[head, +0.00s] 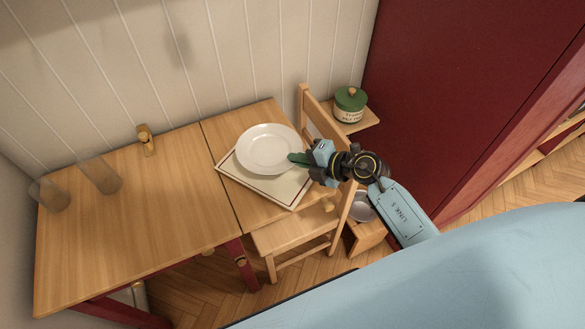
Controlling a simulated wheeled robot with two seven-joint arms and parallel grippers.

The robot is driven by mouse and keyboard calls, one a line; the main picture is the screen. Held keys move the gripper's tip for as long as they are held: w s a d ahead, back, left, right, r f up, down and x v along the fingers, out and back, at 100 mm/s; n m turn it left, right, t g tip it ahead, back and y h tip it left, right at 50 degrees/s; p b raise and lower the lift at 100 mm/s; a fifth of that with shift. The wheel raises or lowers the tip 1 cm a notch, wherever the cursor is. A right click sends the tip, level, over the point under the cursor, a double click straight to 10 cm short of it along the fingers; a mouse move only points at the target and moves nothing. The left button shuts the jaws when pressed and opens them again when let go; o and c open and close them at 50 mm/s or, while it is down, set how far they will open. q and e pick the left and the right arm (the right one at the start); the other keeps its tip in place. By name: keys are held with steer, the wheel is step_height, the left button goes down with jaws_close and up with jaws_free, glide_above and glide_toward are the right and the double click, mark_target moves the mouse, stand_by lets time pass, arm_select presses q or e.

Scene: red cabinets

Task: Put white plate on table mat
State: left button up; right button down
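The white plate (268,146) is at the back right of the wooden table, over the rear part of the table mat. The table mat (272,192) is a pale square with a thin dark border line; its front part shows bare. My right gripper (298,159) comes in from the right, with its dark green fingers at the plate's right rim. It appears shut on that rim, though the lower finger is hidden. I cannot tell whether the plate touches the mat or hangs just above it. My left gripper is not in view.
Two clear glasses (101,175) (50,195) stand on the left of the wooden table (165,215). A small wooden object (146,139) is near the wall. A wooden chair (295,229) stands at the table's right side. A green-lidded jar (349,104) sits beyond it, beside the red cabinet (435,90).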

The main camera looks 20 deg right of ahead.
mark_target(298, 177)
step_height(298, 177, down, 5)
steer(key=shift+w+r+b, duration=0.1)
steer(key=shift+r+b, duration=0.1)
steer(key=shift+b, duration=0.85)
steer(key=shift+r, duration=0.1)
steer(key=c, duration=2)
jaws_free()
steer(key=shift+f, duration=0.25)
steer(key=shift+o, duration=0.3)
steer(key=shift+r, duration=0.1)
